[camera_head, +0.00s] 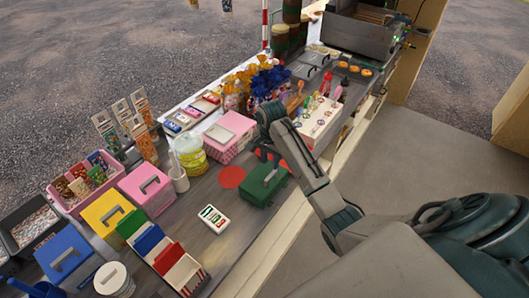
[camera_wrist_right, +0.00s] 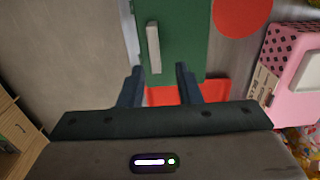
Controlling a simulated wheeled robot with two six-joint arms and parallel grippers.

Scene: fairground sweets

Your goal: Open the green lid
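The green lid (camera_head: 262,186) with its bar handle (camera_head: 270,176) closes a green box on the counter. In the right wrist view the green lid (camera_wrist_right: 182,30) fills the upper middle, and its pale handle (camera_wrist_right: 153,47) stands up from it. My right gripper (camera_head: 266,154) is at the far end of the green box. In the wrist view the right gripper (camera_wrist_right: 159,82) is open and empty, with its fingertips apart on either side of the handle's near end. I cannot tell its exact height above the lid. My left gripper is not in view.
A red disc (camera_head: 232,177) lies left of the green box. A pink checked box (camera_head: 231,136) stands behind it, and a white card (camera_head: 214,218) lies in front. Yellow (camera_head: 101,208) and blue (camera_head: 63,250) lidded boxes stand further left. The counter's edge runs close on the right.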

